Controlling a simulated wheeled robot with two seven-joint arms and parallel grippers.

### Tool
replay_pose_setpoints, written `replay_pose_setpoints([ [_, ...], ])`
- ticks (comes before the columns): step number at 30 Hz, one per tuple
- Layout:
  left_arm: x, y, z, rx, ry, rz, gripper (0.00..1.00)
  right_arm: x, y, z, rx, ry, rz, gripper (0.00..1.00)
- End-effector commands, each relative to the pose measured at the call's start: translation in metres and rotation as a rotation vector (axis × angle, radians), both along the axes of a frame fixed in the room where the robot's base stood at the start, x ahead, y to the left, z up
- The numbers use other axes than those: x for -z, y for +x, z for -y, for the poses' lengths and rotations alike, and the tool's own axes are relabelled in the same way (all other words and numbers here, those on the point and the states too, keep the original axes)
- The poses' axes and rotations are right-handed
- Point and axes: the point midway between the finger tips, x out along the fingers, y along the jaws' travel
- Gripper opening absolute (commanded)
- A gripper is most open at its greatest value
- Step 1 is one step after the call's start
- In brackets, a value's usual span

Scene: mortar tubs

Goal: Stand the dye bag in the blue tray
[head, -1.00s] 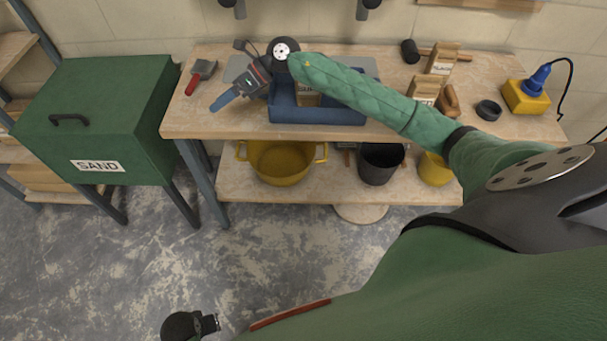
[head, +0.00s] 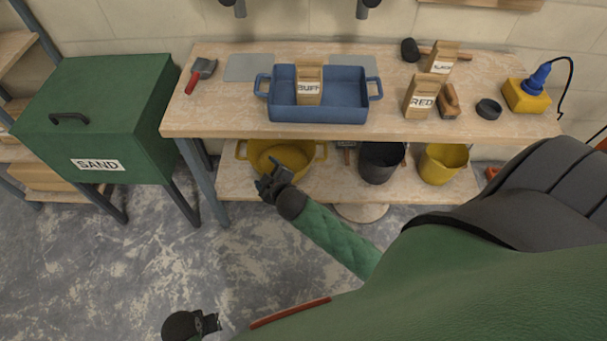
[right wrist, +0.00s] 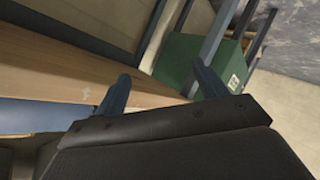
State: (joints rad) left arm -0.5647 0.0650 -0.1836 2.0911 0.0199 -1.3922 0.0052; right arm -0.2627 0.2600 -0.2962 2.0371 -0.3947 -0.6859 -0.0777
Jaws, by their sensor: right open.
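A tan paper dye bag labelled BUFF (head: 309,88) stands upright inside the blue tray (head: 345,115), left of its middle. The tray sits on the bench top, its two handles at left and right. My right gripper (head: 268,184) is open and empty, in front of the bench and below the tray, apart from both. In the right wrist view its two fingers (right wrist: 163,90) are spread with nothing between them. My left gripper (head: 212,323) is low at the bottom edge, far from the tray; its finger opening is unclear.
Bags labelled RED (head: 420,97) and BLACK (head: 441,62), a brush (head: 449,102) and a mallet (head: 411,50) are on the bench's right. A red-handled trowel (head: 201,75) lies left. Yellow (head: 280,158) and black (head: 380,163) tubs stand on the lower shelf. A green SAND bin (head: 95,120) stands left.

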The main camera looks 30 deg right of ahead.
Motion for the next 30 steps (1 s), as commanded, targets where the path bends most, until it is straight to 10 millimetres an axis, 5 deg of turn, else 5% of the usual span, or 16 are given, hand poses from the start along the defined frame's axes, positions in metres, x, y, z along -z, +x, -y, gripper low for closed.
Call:
replay_pose_setpoints([
  [3,0.0,0.0,0.0,0.0,0.0,0.0,0.36,0.065,-0.072,0.0,0.138,0.132,-0.286,0.72],
  [6,0.0,0.001,0.0,0.0,0.0,0.001,0.36,0.106,-0.138,-0.006,0.236,0.228,-0.522,0.72],
  [9,-0.001,0.001,0.0,0.001,0.001,0.002,0.36,0.133,-0.198,-0.015,0.31,0.302,-0.725,0.72],
  [13,-0.001,0.003,0.0,0.001,0.0,0.004,0.36,0.149,-0.253,-0.027,0.366,0.363,-0.906,0.72],
  [18,-0.002,0.004,0.0,0.0,0.001,0.006,0.36,0.155,-0.282,-0.033,0.391,0.393,-1.002,0.72],
  [30,-0.001,0.003,0.0,0.001,0.0,0.004,0.36,0.155,-0.283,-0.033,0.392,0.393,-1.005,0.72],
])
